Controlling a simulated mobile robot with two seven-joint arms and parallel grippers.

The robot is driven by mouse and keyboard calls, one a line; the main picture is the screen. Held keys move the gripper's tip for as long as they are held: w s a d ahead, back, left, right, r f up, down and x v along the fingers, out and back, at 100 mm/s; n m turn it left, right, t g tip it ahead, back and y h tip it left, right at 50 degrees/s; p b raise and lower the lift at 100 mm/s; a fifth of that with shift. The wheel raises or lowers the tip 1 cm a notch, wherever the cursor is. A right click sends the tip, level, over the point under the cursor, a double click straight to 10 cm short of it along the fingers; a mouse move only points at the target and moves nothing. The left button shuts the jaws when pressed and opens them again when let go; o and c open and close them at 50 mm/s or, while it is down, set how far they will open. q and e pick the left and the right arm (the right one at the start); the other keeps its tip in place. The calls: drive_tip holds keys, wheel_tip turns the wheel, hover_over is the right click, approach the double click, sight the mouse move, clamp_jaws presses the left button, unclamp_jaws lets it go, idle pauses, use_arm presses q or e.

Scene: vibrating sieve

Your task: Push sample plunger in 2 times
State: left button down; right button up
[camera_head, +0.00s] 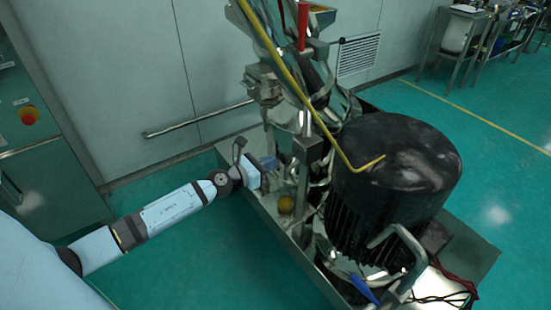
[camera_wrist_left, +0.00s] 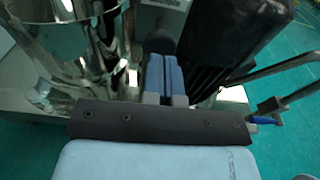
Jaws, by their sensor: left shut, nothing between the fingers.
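My left gripper (camera_head: 272,163) reaches in from the left to the metal machine (camera_head: 307,152). In the left wrist view its two blue fingers (camera_wrist_left: 164,78) are shut together with nothing between them. A dark rounded knob (camera_wrist_left: 160,42), which may be the end of the sample plunger, lies just beyond the fingertips and appears in line with them. I cannot tell whether the fingers touch it or how far in it is. In the head view I cannot pick out the plunger clearly. My right gripper is in neither view.
A large black finned motor (camera_head: 397,165) stands right of the gripper, with a bent metal pipe (camera_head: 400,240) in front. A yellow-orange ball-like part (camera_head: 286,204) sits low beside the machine. A yellow bent rod (camera_head: 300,95) crosses above. Green floor is free at front left.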

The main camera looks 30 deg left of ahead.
sight(290, 155)
use_arm(q)
drive_tip(key=shift+x, duration=1.15)
